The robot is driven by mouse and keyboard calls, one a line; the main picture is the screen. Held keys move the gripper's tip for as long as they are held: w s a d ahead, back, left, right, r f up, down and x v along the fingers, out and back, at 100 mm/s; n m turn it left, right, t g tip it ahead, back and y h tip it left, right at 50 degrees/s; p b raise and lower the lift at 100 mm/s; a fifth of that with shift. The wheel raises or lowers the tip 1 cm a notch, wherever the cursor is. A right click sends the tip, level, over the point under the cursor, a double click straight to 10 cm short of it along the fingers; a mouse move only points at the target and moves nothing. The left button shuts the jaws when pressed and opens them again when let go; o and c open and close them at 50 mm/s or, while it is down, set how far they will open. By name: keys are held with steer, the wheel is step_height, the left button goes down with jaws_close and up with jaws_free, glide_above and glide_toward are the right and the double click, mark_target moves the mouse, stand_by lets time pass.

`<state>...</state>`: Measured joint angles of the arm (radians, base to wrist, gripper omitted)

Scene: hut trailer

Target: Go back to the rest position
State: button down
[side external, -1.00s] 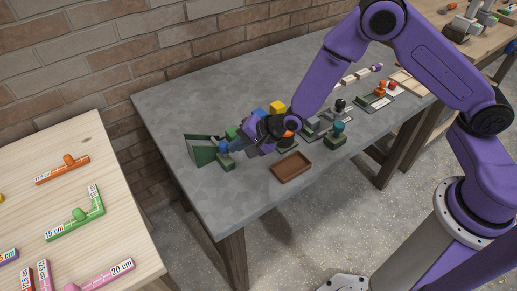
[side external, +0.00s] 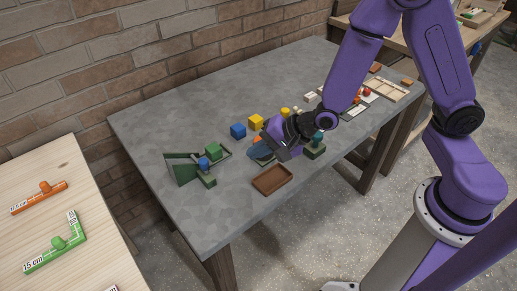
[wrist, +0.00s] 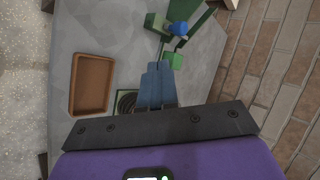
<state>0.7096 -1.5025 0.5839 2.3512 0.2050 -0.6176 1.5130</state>
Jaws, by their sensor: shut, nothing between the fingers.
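My gripper (side external: 261,152) hangs above the grey table, just behind the brown tray, with its fingers together and nothing held. In the wrist view its two blue-grey fingers (wrist: 157,85) are pressed side by side. The shallow brown tray (side external: 272,180) is empty; it also shows in the wrist view (wrist: 92,85), left of the fingers. A dark green angled holder (side external: 180,170) stands to the left, with a blue-topped piece (side external: 204,163) and a green block (side external: 213,151) beside or in it. My gripper is clear of these.
More small parts crowd the table's right side. The table's front left (side external: 215,215) is bare. A brick wall runs behind.

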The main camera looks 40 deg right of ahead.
steer(key=shift+s+r, duration=0.1)
steer(key=shift+s, duration=0.05)
steer(key=s+d+r+n+g+h, duration=0.1)
steer(key=s+r+n+g, duration=0.2)
steer(key=s+n, duration=0.35)
steer(key=s+d+r+n+g+h, duration=0.1)
steer(key=s+d+r+n+g, duration=0.15)
steer(key=s+n, duration=0.4)
steer(key=s+d+r+n+g+h, duration=0.2)
steer(key=s+d+r+n, duration=0.4)
steer(key=s+d+n, duration=0.3)
steer(key=shift+s+d+n+h, duration=0.4)
steer(key=shift+s+n+h, duration=0.25)
steer(key=shift+s, duration=0.25)
